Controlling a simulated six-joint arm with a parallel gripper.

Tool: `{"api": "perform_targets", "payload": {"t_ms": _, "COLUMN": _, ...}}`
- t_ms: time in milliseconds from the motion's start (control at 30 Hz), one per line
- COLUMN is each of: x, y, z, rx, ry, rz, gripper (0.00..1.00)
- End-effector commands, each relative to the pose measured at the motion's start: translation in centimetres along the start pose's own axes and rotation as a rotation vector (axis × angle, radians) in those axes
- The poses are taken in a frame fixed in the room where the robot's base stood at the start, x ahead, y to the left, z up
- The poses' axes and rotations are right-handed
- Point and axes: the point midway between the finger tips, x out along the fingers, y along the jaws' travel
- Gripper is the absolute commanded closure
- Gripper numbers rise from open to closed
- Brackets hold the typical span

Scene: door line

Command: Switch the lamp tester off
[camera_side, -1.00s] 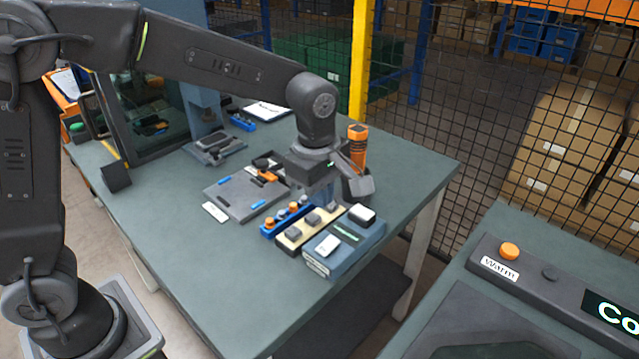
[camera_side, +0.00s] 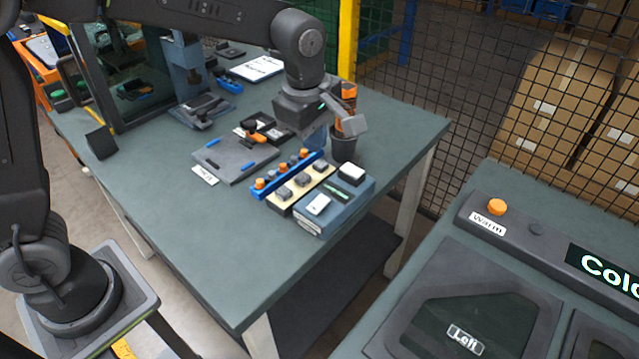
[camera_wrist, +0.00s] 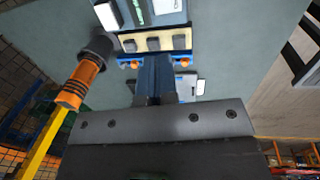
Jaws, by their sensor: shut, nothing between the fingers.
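The grey-blue box (camera_side: 335,211), which looks like the lamp tester, sits near the table's right edge. It carries a white switch piece (camera_side: 317,205), a green strip (camera_side: 351,190) and a white-topped dark block (camera_side: 350,173). Which way the switch is set is too small to tell. Part of the box shows at the top of the wrist view (camera_wrist: 170,18). My gripper (camera_side: 318,142) is shut and empty, above the table behind the box and apart from it. In the wrist view its fingers (camera_wrist: 155,66) point toward the blue rail.
A cream strip with grey blocks (camera_side: 299,188) and a blue rail with orange knobs (camera_side: 284,178) lie beside the box. A dark cup (camera_side: 345,143) holding an orange tool (camera_side: 347,97) stands close to my gripper. The table front (camera_side: 210,245) is clear.

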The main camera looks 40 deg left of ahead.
Motion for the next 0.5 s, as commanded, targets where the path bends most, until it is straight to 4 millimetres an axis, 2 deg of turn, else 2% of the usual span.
{"api": "perform_targets", "payload": {"t_ms": 167, "x": 1.7, "y": -0.1, "z": 0.0, "rx": 0.0, "ry": 0.001, "rz": -0.005, "gripper": 1.0}}
{"api": "perform_targets", "payload": {"t_ms": 500, "x": 8.5, "y": -0.1, "z": -0.1, "rx": -0.001, "ry": 0.002, "rz": -0.008, "gripper": 1.0}}
